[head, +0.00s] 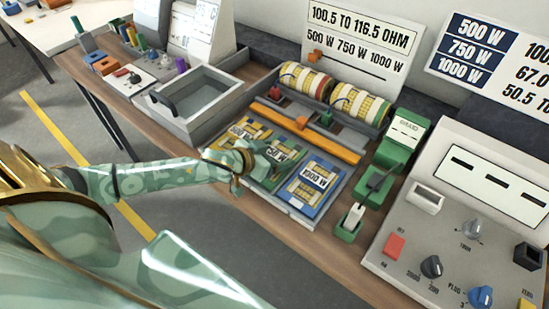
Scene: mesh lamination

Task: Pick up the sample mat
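Three flat mats lie side by side in a grey tray (309,220): a yellow one (237,134) marked 500 W, a green one marked 750 W (281,153), and a blue one (315,184) marked 1000 W. I cannot tell which is the sample mat. My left gripper (264,160) is over the green mat and hides part of it. I cannot see whether its fingers touch the mat or are open or shut. My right gripper is not in view.
A green device (403,139) and a control panel with knobs (462,205) stand to the right. An open grey bin (196,99) is at the left.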

